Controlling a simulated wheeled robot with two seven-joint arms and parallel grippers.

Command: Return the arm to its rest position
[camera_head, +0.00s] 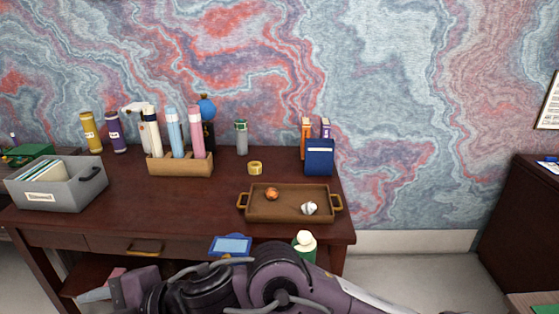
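One of my arms, dark purple and grey, lies bent across the bottom of the head view in front of the desk. Its joints and links cover part of the desk front. I cannot make out a gripper or fingertips of either arm in this view. Whether anything is held cannot be seen. The dark red-brown desk (215,200) stands behind the arm.
A blue device (231,245) and a white-capped bottle (305,240) show just beyond my arm.

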